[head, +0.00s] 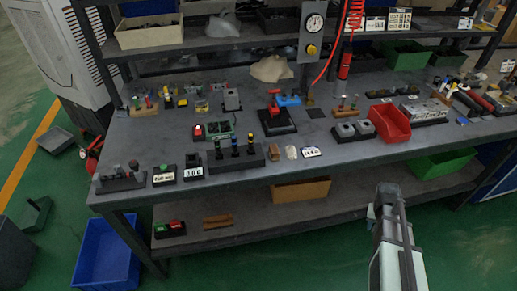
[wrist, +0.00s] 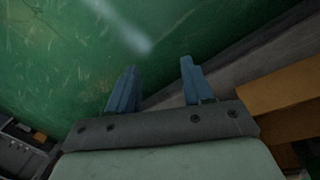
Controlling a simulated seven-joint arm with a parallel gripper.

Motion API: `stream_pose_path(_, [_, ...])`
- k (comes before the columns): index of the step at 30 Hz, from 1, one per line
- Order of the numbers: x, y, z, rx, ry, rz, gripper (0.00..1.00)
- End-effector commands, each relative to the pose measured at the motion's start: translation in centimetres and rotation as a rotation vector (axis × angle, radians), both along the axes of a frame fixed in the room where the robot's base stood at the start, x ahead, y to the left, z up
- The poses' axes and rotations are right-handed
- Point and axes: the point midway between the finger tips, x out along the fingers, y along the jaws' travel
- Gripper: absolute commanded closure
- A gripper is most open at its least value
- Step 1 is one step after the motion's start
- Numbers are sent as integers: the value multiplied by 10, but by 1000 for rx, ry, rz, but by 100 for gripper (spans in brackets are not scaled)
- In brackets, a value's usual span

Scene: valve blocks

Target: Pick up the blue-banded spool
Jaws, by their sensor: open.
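Several dark upright spools stand in a row on a dark block (head: 240,164) near the front edge of the bench, left of centre in the head view. Small coloured bands show on them, but they are too small to tell surely which spool (head: 235,146) has the blue band. My gripper (wrist: 158,80) is open and empty in the wrist view, with its two blue-grey fingers apart over green floor. In the head view my arm is at the lower right, in front of the bench and well away from the spools. No spool shows in the wrist view.
The grey bench (head: 340,165) is crowded. A red bin (head: 390,122) stands right of centre, a red-handled valve block (head: 276,120) behind the spools, and small labelled boxes (head: 193,171) left of them. A lower shelf holds a cardboard box (head: 300,191). A blue crate (head: 105,258) stands on the floor.

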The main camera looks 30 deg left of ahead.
Motion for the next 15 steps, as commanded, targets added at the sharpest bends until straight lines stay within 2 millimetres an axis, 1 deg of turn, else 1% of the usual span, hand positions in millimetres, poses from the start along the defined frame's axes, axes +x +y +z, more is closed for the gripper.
stream_pose_path(1, [16,8,16,-2,-30,9,49])
stream_pose_path(5, [46,24,54,-5,-96,27,49])
stream_pose_path(6, [55,29,67,-6,-117,33,49])
stream_pose_path(11, [86,50,119,-8,-198,53,49])
stream_pose_path(15, [110,69,167,-8,-268,70,49])
